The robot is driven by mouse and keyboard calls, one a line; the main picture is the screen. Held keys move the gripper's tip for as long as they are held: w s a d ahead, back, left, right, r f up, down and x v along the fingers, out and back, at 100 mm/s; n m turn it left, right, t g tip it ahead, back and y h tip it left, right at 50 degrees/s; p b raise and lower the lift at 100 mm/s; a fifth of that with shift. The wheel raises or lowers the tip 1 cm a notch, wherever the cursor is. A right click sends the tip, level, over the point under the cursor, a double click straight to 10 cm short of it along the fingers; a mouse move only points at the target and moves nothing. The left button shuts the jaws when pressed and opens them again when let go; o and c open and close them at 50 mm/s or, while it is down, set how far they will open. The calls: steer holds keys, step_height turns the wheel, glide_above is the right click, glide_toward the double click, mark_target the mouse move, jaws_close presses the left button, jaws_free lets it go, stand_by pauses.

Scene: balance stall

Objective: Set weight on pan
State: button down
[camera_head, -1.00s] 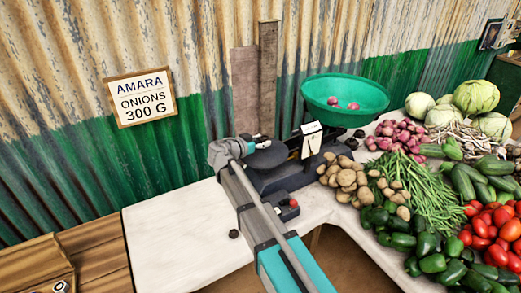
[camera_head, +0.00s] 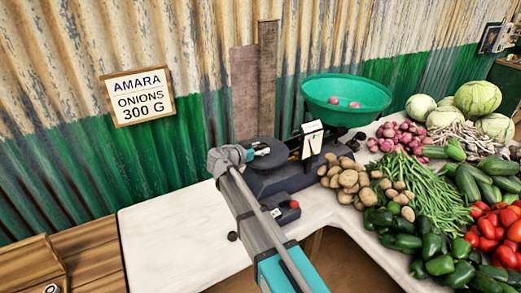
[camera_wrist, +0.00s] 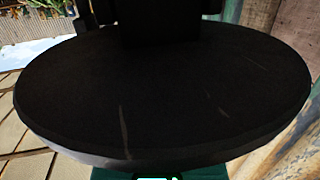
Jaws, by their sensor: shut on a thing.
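The balance scale (camera_head: 285,178) stands dark on the white table, with a green bowl (camera_head: 346,94) holding pinkish onions on its right. Its dark round weight pan (camera_head: 268,157) is at the left end. My gripper (camera_head: 246,156) is at the left edge of this pan, its fingers partly hidden by my wrist. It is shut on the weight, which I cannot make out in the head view. A dark, scratched disc (camera_wrist: 160,95) fills most of the wrist view; I cannot tell whether it is the pan or the held weight.
A small dark round piece (camera_head: 232,236) lies on the white table (camera_head: 170,245). A small dark box with a red knob (camera_head: 288,210) sits in front of the scale. Potatoes (camera_head: 345,180) crowd its right side. A corrugated wall (camera_head: 60,170) stands behind.

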steer(key=shift+f, duration=0.2)
steer(key=shift+c, duration=0.6)
jaws_free()
steer(key=shift+r, duration=0.1)
steer(key=shift+r, duration=0.15)
steer(key=p+v, duration=0.2)
steer(key=v, duration=1)
